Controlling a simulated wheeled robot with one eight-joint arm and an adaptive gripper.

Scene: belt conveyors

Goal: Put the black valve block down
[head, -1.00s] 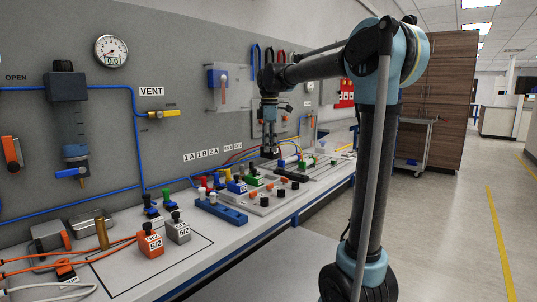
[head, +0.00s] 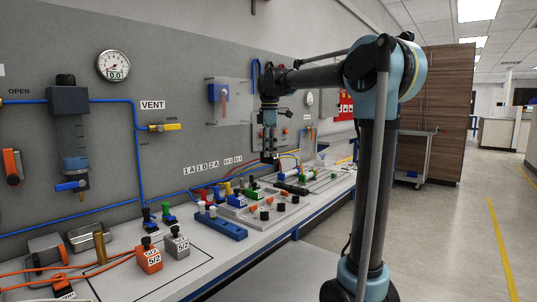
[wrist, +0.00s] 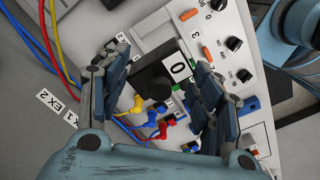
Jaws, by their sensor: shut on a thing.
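My gripper (head: 269,157) hangs pointing down over the bench in the head view, past the coloured valve blocks. In the wrist view, my gripper (wrist: 163,84) has its two fingers on either side of the black valve block (wrist: 150,79) and is shut on it. A white label with "0" shows beside the block's dark face. Yellow, blue and red elbow fittings sit close below the block in that view. In the head view the block is small and dark at the fingertips (head: 270,160). Whether its underside touches anything is hidden.
A light panel with black knobs and orange parts (wrist: 215,32) lies close to the right finger. Blue, yellow and red hoses (wrist: 45,40) run at the left. An orange block (head: 148,257) and a grey block (head: 176,243) stand near the front. The grey wall board (head: 170,90) rises behind.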

